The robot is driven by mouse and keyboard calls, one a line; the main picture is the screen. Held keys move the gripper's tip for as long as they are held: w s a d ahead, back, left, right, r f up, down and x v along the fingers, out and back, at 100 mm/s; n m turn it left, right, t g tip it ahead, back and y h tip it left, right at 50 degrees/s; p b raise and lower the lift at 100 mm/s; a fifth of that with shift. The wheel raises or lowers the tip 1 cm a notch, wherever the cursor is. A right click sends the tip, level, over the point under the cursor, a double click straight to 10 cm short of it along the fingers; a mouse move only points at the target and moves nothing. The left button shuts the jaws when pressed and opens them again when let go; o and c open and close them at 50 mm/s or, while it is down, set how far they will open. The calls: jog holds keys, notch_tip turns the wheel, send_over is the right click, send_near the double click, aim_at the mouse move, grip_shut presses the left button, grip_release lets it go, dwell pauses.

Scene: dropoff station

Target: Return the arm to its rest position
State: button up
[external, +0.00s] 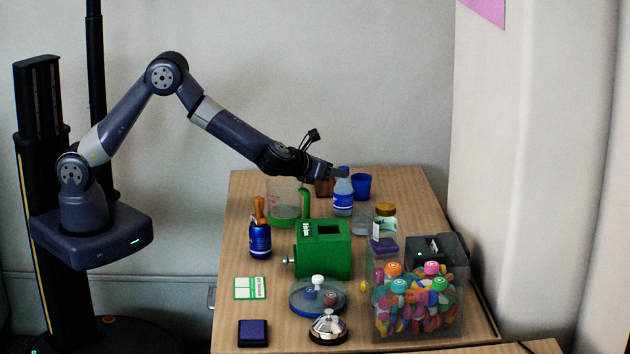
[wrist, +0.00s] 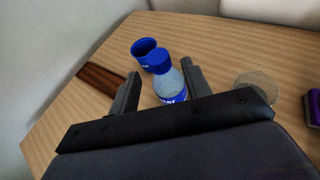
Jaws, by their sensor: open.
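My arm reaches from the left over the wooden table (external: 240,195), with my gripper (external: 338,174) above its back half. In the wrist view my gripper (wrist: 160,88) is open, its two fingers apart. A clear bottle with a blue cap and blue label (external: 343,195) stands close to the fingertips in the external view. In the wrist view the bottle (wrist: 168,85) shows between and beyond the fingers. I cannot tell whether they touch it. Its lower part is hidden by my gripper there.
In front are a green box (external: 323,250), a blue bottle (external: 260,238), a bell (external: 328,328) and a clear bin (external: 420,330) of colourful pieces. A wall curves up at right. Air above the table is free.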

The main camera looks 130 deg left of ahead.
jog(key=w+v, duration=0.1)
jog(key=v, duration=0.4)
jog(key=x, duration=0.4)
jog(key=s+p+x, duration=0.1)
jog(key=x, duration=0.6)
jog(key=shift+a+f, duration=0.15)
jog(key=shift+a, duration=0.3)
jog(key=shift+p, duration=0.3)
notch_tip(320, 180, up, 10)
jog(key=s+d+b, duration=0.1)
jog(key=s+b, duration=0.2)
jog(key=s, duration=1.2)
notch_tip(320, 180, down, 10)
jog(key=d+b, duration=0.2)
jog(key=shift+s+g, duration=0.3)
jog(key=shift+s, duration=0.1)
